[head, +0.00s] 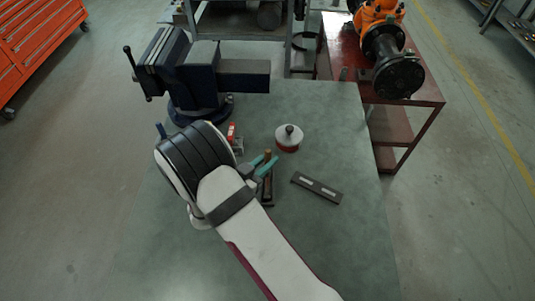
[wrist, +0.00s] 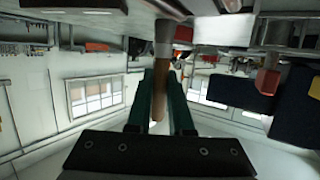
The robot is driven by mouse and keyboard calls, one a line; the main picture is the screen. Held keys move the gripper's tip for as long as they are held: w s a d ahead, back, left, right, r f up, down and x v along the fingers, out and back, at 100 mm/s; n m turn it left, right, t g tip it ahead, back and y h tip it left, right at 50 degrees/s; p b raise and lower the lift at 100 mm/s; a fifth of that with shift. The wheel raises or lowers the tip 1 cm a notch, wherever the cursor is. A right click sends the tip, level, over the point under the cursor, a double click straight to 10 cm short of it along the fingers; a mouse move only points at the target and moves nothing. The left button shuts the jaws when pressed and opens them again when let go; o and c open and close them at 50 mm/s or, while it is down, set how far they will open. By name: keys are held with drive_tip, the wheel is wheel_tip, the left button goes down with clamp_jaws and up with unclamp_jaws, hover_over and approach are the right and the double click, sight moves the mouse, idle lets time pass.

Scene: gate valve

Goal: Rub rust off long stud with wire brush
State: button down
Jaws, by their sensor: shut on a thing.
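My gripper (head: 265,165) has teal fingers and hangs over the middle of the grey-green bench. In the wrist view, its two fingers (wrist: 161,105) are shut on a brown wooden handle (wrist: 158,92), with a grey metal part (wrist: 165,38) in line beyond it. The handle's brown end (head: 268,155) also shows between the fingers in the head view. It may be the wire brush, but no bristles can be made out. A dark narrow object (head: 267,191) shows just below the fingers, partly hidden by my arm. I cannot make out the long stud for certain.
A blue vise (head: 195,75) stands at the bench's back left. A red-and-white tin (head: 288,138) and a dark slotted bar (head: 317,188) lie right of my gripper. A small red item (head: 231,131) is beyond it. The bench's right front is clear.

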drive_tip(key=shift+s+d+r, duration=0.1)
drive_tip(key=shift+s+r, duration=0.15)
drive_tip(key=shift+s, duration=1.1)
drive_tip(key=shift+s+r, duration=0.2)
drive_tip(key=shift+s, duration=1.15)
wheel_tip(320, 180, up, 6)
drive_tip(key=shift+r, duration=0.25)
drive_tip(key=shift+s+f, duration=0.1)
